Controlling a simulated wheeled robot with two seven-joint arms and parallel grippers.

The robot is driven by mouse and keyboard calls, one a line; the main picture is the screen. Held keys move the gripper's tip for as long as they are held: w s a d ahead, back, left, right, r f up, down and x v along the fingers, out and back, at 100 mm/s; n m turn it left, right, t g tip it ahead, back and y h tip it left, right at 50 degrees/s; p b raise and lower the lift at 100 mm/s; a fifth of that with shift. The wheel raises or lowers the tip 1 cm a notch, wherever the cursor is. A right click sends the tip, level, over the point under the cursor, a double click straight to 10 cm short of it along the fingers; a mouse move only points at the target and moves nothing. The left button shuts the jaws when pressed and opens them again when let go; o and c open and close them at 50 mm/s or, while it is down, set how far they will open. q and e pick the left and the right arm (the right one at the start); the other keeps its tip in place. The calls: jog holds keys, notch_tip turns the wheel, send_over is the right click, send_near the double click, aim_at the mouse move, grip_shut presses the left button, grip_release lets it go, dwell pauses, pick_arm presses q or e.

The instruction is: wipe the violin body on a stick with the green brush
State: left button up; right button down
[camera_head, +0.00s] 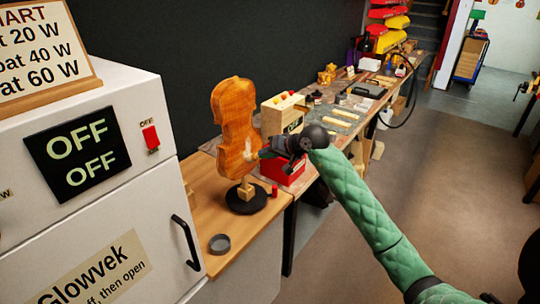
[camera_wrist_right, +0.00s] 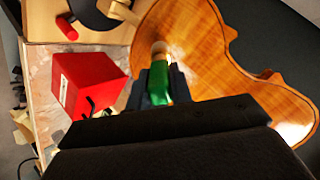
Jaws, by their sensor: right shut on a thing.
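The violin body (camera_head: 234,118) is orange-brown wood and stands upright on a short stick over a round black base (camera_head: 246,199) at the bench's near end. It fills the upper right of the right wrist view (camera_wrist_right: 205,45). My right gripper (camera_head: 272,152) is shut on the green brush (camera_wrist_right: 158,84). The brush's pale tip (camera_wrist_right: 159,49) is at the violin's face and appears to touch it. The gripper hides most of the brush in the head view. My left gripper is not in view.
A red box (camera_head: 284,170) stands right behind the violin, below my gripper. A small red cylinder (camera_head: 275,191) and a grey ring (camera_head: 220,244) are on the wooden bench top. A white cabinet (camera_head: 110,170) reading OFF stands at the left.

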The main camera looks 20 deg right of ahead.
jog(key=shift+r, duration=0.1)
jog(key=shift+d+r+b, duration=0.1)
jog(key=shift+r+b, duration=0.5)
jog(key=shift+r, duration=0.5)
jog(key=shift+r+b, duration=1.2)
jog(key=shift+r, duration=2.05)
jog(key=shift+f+b, duration=0.1)
jog(key=shift+b, duration=0.6)
jog(key=shift+f+b, duration=4.45)
jog(key=shift+b, duration=1.15)
jog(key=shift+s+a+b, duration=0.15)
jog(key=shift+a+b, duration=0.1)
jog(key=shift+b, duration=0.25)
jog(key=shift+a+r, duration=0.1)
jog(key=shift+r, duration=4.45)
jog(key=shift+b, duration=0.4)
jog(key=shift+f+b, duration=2.9)
jog(key=shift+f, duration=0.2)
